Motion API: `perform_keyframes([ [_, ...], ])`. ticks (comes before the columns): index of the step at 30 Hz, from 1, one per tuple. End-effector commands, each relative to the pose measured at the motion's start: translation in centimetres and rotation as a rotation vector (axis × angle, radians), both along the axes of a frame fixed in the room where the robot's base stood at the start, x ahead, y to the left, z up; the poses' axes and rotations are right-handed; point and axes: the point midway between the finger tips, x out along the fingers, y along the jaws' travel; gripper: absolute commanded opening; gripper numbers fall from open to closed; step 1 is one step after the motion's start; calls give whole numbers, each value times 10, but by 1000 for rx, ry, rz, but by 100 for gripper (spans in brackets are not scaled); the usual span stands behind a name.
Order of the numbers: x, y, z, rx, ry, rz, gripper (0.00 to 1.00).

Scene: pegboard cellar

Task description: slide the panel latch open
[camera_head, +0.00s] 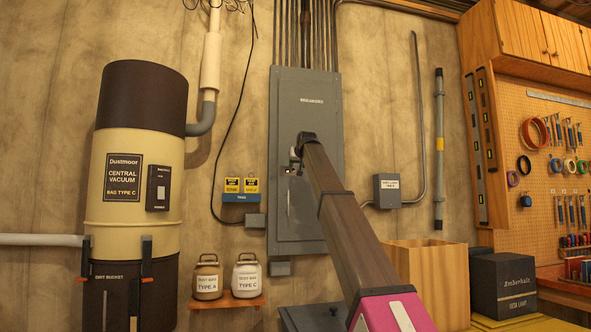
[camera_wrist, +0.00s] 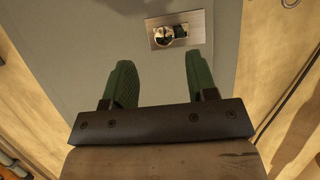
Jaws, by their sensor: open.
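The grey breaker panel (camera_head: 306,110) hangs on the wall and its door looks shut. Its latch (camera_head: 290,171) is a small metal plate with a dark and shiny piece in it, left of my arm. In the wrist view the latch (camera_wrist: 179,29) lies beyond the fingertips, nearer the right finger. My gripper (camera_wrist: 158,62) has two green fingers spread apart with nothing between them. In the head view my gripper (camera_head: 297,154) is just above the latch and mostly hidden by my own arm. I cannot tell its exact distance from the panel face.
A central vacuum canister (camera_head: 112,185) stands to the left. A blue box with yellow labels (camera_head: 240,197) and a small grey box (camera_head: 387,190) flank the panel. Two jugs (camera_head: 207,281) stand on a low shelf. A wooden crate (camera_head: 430,275) is at the lower right.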

Motion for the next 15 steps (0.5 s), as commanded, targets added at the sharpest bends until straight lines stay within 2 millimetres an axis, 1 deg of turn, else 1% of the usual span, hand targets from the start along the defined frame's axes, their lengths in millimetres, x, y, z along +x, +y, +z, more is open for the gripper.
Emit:
perform_keyframes([
  [1,-12,-3,3,0,-1,0,52],
  [6,-37,-11,14,0,-1,-1,52],
  [10,-47,-14,20,0,0,-1,52],
  [15,-49,-15,21,0,0,-1,52],
])
